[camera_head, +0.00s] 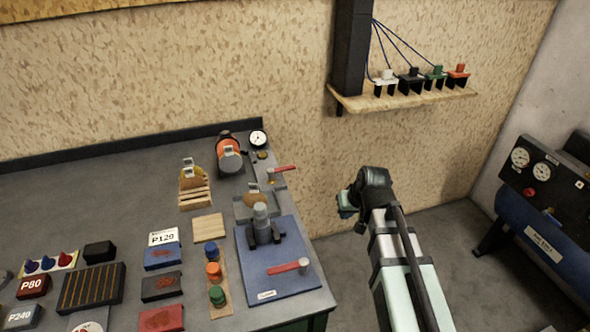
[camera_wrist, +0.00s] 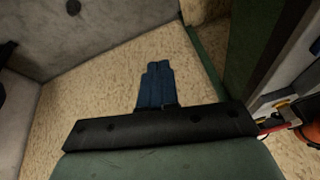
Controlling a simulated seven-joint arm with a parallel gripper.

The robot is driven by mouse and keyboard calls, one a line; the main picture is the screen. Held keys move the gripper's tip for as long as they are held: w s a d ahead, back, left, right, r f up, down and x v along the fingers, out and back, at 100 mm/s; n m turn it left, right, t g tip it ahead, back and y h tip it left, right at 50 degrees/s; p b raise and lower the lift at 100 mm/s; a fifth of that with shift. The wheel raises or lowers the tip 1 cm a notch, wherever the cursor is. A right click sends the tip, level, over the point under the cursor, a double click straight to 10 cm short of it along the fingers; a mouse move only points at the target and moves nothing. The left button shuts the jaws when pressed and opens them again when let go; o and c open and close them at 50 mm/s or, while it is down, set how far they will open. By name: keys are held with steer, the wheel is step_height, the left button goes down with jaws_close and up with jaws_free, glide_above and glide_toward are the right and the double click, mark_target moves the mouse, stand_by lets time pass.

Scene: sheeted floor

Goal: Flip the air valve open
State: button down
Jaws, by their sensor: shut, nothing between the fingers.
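A red-handled lever valve (camera_head: 281,169) sits at the back right corner of the workbench, close to a round gauge (camera_head: 258,139). Its red handle points right, past the bench edge. A red handle (camera_wrist: 272,128) also shows at the right edge of the wrist view, beside a brass-coloured part. A second red lever (camera_head: 286,267) lies across a blue plate; its small label is unreadable. My gripper (camera_head: 347,203) is off the bench's right side, apart from both levers. In the wrist view its blue fingers (camera_wrist: 157,84) are together and empty.
The workbench (camera_head: 90,190) holds an orange-and-grey tool (camera_head: 229,153), sanding blocks and coloured-cap bottles. A wall shelf (camera_head: 405,99) with several small clamps hangs above right. A blue compressor (camera_head: 540,225) stands at far right. Floor between bench and compressor is open.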

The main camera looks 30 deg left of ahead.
steer(key=s+a+r+n+g+y, duration=0.1)
steer(key=a+r+n, duration=0.3)
steer(key=r+n, duration=0.4)
steer(key=a+r+n+y, duration=0.2)
steer(key=a+r+n, duration=0.3)
steer(key=r+n, duration=0.3)
steer(key=shift+s+n+g+y, duration=0.35)
steer(key=shift+n+g+y, duration=0.05)
steer(key=shift+n, duration=1.1)
steer(key=shift+a+f, duration=0.1)
steer(key=shift+a, duration=0.05)
steer(key=w+a+f, duration=0.3)
steer(key=a+f, duration=0.4)
steer(key=a, duration=0.1)
steer(key=shift+w+a+f, duration=0.3)
steer(key=shift+a+f, duration=0.05)
steer(key=shift+f, duration=0.05)
